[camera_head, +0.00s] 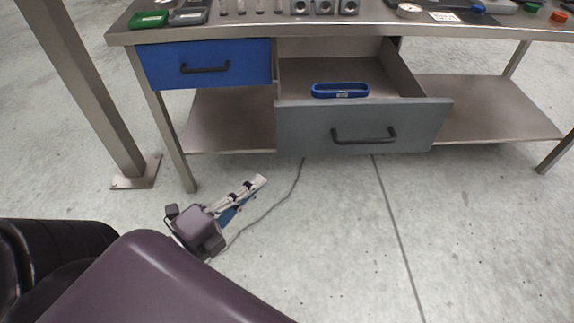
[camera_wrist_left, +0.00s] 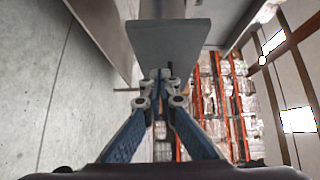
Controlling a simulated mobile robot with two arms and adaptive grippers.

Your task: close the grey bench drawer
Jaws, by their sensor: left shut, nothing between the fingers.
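The grey bench drawer (camera_head: 290,129) is pulled out under the right part of the bench, its dark bar handle (camera_head: 363,135) on the front. A blue oblong frame-like item (camera_head: 340,90) lies inside it. My left gripper (camera_head: 260,182) is shut and empty. In the head view it appears low and left of the drawer front, apart from the handle. In the left wrist view the closed fingers (camera_wrist_left: 160,76) point toward a grey panel (camera_wrist_left: 172,42) that looks like the drawer front; I cannot tell whether they touch it. My right gripper is not in view.
A blue drawer (camera_head: 205,65) to the left is shut. The bench top (camera_head: 400,22) holds small items, including a green one (camera_head: 148,19). A lower shelf (camera_head: 490,108) runs beneath. A metal post (camera_head: 95,90) stands at left. The floor in front is clear except a thin cable-like line.

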